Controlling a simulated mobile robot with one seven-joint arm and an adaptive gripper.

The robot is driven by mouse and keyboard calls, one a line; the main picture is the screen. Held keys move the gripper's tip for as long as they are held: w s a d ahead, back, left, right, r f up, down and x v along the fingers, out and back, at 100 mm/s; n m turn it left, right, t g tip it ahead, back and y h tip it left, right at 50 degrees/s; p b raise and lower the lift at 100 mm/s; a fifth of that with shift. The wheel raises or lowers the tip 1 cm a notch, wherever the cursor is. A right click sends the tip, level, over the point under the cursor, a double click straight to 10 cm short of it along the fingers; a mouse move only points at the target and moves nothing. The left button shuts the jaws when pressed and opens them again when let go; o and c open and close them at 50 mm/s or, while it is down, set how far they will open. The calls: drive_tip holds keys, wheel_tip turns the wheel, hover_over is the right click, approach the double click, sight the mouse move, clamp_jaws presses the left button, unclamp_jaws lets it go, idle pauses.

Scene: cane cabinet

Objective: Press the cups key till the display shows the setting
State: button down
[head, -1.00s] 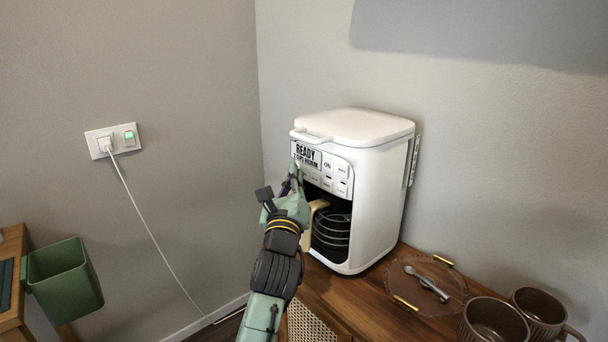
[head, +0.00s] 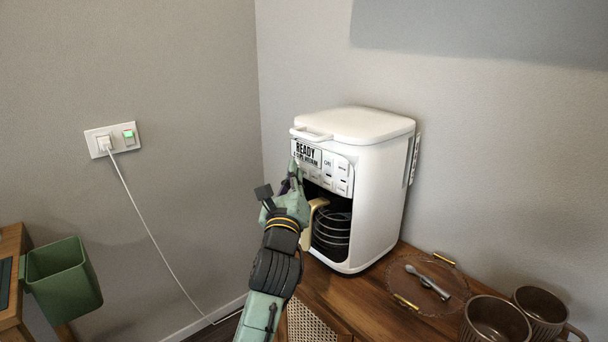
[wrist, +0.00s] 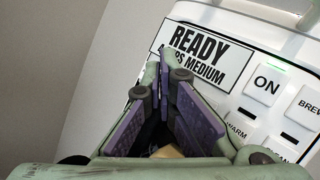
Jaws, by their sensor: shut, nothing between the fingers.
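The white coffee maker (head: 378,200) stands upright on the wooden cabinet. Its display (head: 307,152) reads "READY" above a smaller line. In the wrist view the display (wrist: 205,50) shows that line ending in "PS MEDIUM"; my fingertips cover part of it, and I cannot read the cup number surely. My gripper (head: 294,167) is shut and empty, its tips (wrist: 164,66) at the panel's left side, just below the display. Whether they touch is unclear. The cups key is not visible; the fingers hide that part. The ON key (wrist: 267,85), BREW key (wrist: 309,104) and WARM key (wrist: 239,130) show to the right.
A dark carafe (head: 331,230) sits in the machine's bay, its pale handle close to my gripper. A round tray (head: 400,280) with a spoon, and two brown mugs, stand at right. A green bin (head: 66,280) hangs at left. A plugged-in outlet (head: 112,140) is on the wall.

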drive_tip(key=shift+s+a, duration=0.3)
drive_tip(key=shift+a, duration=0.05)
drive_tip(key=shift+a, duration=0.1)
drive_tip(key=s+a+b, duration=0.1)
drive_tip(key=a, duration=0.1)
drive_tip(key=s+a+b, duration=0.1)
drive_tip(key=s+b, duration=0.1)
drive_tip(key=shift+a, duration=0.4)
idle(0.4)
